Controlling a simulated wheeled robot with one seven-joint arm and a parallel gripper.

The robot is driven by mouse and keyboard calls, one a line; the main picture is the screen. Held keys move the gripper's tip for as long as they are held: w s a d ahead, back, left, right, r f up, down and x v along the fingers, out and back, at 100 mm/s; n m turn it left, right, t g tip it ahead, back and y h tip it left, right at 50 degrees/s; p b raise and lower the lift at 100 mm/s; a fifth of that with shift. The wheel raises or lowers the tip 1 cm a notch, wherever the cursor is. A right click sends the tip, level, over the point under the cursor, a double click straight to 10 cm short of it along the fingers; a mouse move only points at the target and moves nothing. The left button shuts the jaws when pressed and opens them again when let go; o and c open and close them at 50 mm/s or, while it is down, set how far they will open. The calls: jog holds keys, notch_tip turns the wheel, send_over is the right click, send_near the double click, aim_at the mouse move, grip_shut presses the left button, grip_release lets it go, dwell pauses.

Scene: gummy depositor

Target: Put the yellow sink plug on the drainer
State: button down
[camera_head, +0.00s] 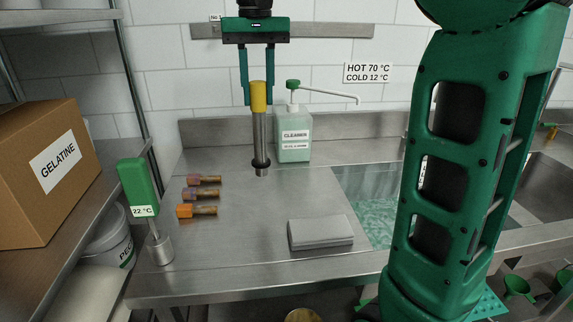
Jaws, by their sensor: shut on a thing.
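The yellow sink plug is an upright steel tube with a yellow top (259,126) and a dark ring near its lower end. My gripper (258,103) points down from above and is shut on the yellow top, one finger on each side. The plug's lower end shows against the flat steel drainer (270,215), left of the water-filled basin (362,200). I cannot tell whether it touches the steel or hangs just above it.
A cleaner pump bottle (295,135) stands close behind the plug. A green-handled thermometer (139,188) stands at the left. My green arm hides part of the basin.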

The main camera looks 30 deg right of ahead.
jog(key=w+d+f, duration=0.3)
jog(key=d+f, duration=0.7)
jog(key=shift+w+d+f, duration=0.25)
jog(key=shift+d+f, duration=0.05)
jog(key=c, duration=1.3)
grip_release()
jog(key=shift+c, duration=0.2)
notch_tip(320, 180, up, 12)
jog(key=shift+m, duration=0.9)
jog(key=s+f, duration=0.9)
jog(key=s, duration=0.1)
jog(key=s+d+f, duration=0.1)
jog(key=s+f, duration=0.7)
jog(key=s, duration=0.3)
jog(key=s+d+f, duration=0.1)
jog(key=s+f, duration=0.8)
jog(key=s, duration=0.1)
jog(key=shift+s+d+f, duration=0.15)
jog(key=shift+s+f, duration=0.15)
jog(key=shift+s, duration=0.1)
